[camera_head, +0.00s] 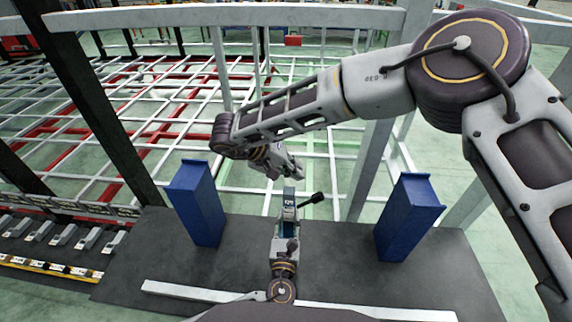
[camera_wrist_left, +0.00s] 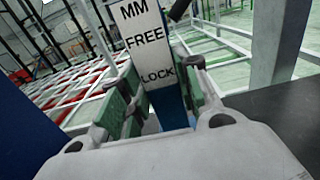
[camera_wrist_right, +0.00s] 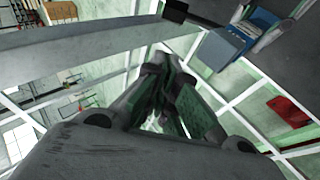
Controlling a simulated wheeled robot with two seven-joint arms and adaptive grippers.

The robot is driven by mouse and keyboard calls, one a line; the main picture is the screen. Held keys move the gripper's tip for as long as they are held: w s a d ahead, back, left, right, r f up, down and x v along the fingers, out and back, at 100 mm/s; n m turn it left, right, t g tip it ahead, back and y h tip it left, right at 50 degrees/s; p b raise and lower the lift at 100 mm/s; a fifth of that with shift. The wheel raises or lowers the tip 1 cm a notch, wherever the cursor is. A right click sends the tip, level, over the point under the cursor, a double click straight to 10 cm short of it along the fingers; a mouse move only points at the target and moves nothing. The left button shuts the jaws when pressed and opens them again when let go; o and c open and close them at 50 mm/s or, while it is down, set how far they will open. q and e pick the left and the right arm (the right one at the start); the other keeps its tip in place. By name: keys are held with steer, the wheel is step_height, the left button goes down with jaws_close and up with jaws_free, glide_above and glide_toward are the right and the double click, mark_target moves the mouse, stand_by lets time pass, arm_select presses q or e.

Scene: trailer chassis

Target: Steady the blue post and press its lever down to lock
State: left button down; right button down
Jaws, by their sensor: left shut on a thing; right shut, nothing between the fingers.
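The blue post (camera_head: 289,212) stands at the middle of the dark platform. In the left wrist view its white label plate (camera_wrist_left: 145,42) reads "MM FREE LOCK", with blue (camera_wrist_left: 170,108) below. My left gripper (camera_head: 286,238) is shut around the post; its green pads (camera_wrist_left: 160,105) are on either side. The black-ended lever (camera_head: 313,199) sticks out to the right near the post's top. My right gripper (camera_head: 292,172) is shut and empty, just behind and above the post. In the right wrist view its fingertips (camera_wrist_right: 165,60) meet, with the post (camera_wrist_right: 225,45) at upper right.
Two larger blue blocks stand on the platform (camera_head: 340,265), one left (camera_head: 197,203) and one right (camera_head: 408,216). White beams (camera_head: 200,291) lie along its front edge. A white and red frame (camera_head: 150,120) lies behind. A grey crossbar (camera_head: 230,16) spans the top.

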mark_target(311, 201)
steer(key=shift+s+d+f, duration=0.2)
steer(key=shift+d+f, duration=0.4)
steer(key=shift+f, duration=0.05)
steer(key=shift+s+d+f, duration=0.2)
steer(key=shift+d+f, duration=0.4)
steer(key=shift+f, duration=0.1)
steer(key=shift+s+d+f, duration=0.2)
steer(key=shift+d+f, duration=0.4)
steer(key=shift+f, duration=0.05)
steer(key=shift+d+f, duration=0.2)
steer(key=shift+d, duration=0.35)
steer(key=d+f+m+y, duration=0.2)
steer(key=d+f+y, duration=0.3)
steer(key=f+y, duration=0.3)
steer(key=y, duration=0.3)
steer(key=shift+d, duration=0.3)
stand_by(1.2)
steer(key=shift+a, duration=0.45)
